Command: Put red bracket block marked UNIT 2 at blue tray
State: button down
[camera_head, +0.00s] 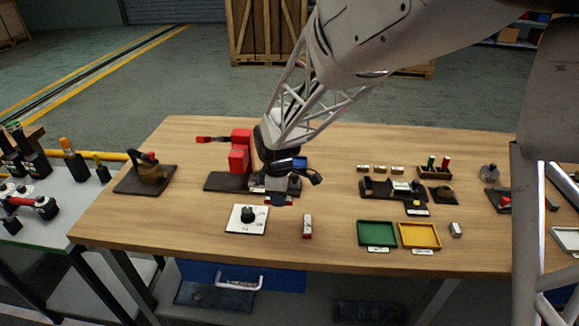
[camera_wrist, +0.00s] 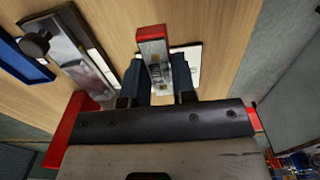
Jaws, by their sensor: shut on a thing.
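My gripper (camera_head: 278,200) is over the table, left of its middle, behind the small red-and-grey block (camera_head: 307,227) that stands on the wood. In the wrist view, the blue fingers (camera_wrist: 162,88) are shut on a red bracket block (camera_wrist: 152,34) with a grey face. Its marking is not readable. In the head view I cannot make out the held block at the fingers. A blue-rimmed tray-like thing (camera_wrist: 22,66) shows at the left edge of the wrist view, partly cut off.
A white plate with a black knob (camera_head: 247,218) lies just left of my gripper. A red clamp-like fixture (camera_head: 240,152) stands behind it. A green tray (camera_head: 377,234) and a yellow tray (camera_head: 419,235) lie right of centre. The front-left tabletop is clear.

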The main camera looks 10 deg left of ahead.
dwell(0.3)
jog(key=w, duration=0.9)
jog(key=w+a+r, duration=0.1)
jog(key=w, duration=0.3)
jog(key=shift+w, duration=0.15)
jog(key=w+d, duration=0.1)
jog(key=w, duration=1.2)
jog(key=shift+w+d, duration=0.15)
jog(key=shift+w, duration=0.25)
jog(key=shift+f, duration=0.2)
jog(key=shift+f, duration=3.55)
jog(key=shift+f, duration=0.3)
jog(key=c, duration=0.8)
grip_release()
jog(key=shift+c, duration=0.2)
jog(key=shift+r, duration=3.45)
